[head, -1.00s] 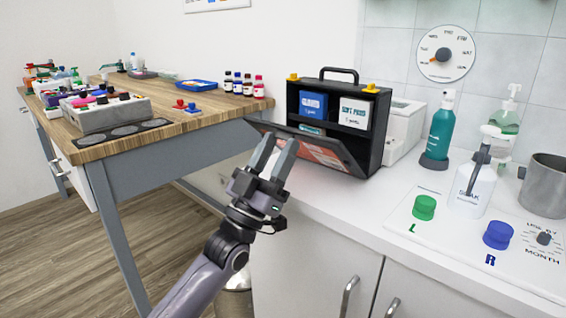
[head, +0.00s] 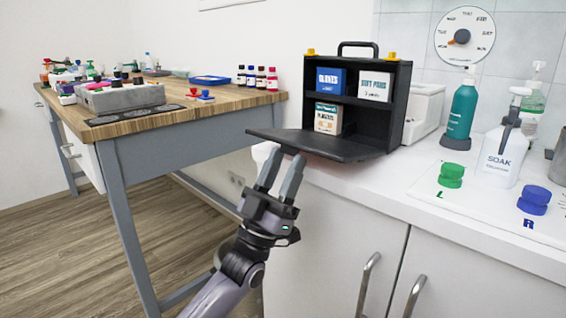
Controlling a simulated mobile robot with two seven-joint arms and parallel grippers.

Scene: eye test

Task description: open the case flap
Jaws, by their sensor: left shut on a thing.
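The black case (head: 397,108) stands upright on the white counter, its front open. Its flap (head: 325,146) is swung down and sticks out about level from the case's bottom front. Inside are a blue box (head: 329,81) and a white box (head: 375,87) on the upper shelf, and a cream and teal box (head: 328,118) below. My left gripper (head: 283,156) is at the flap's front edge, towards its left part, and is shut on it. The exact contact between the fingertips is hard to see. My right gripper is not in view.
A teal pump bottle (head: 461,112), a white spray bottle (head: 502,155), a green knob (head: 451,175) and a blue knob (head: 534,200) are on the counter right of the case. A wooden workbench (head: 180,108) stands to the left. The counter just before the case is clear.

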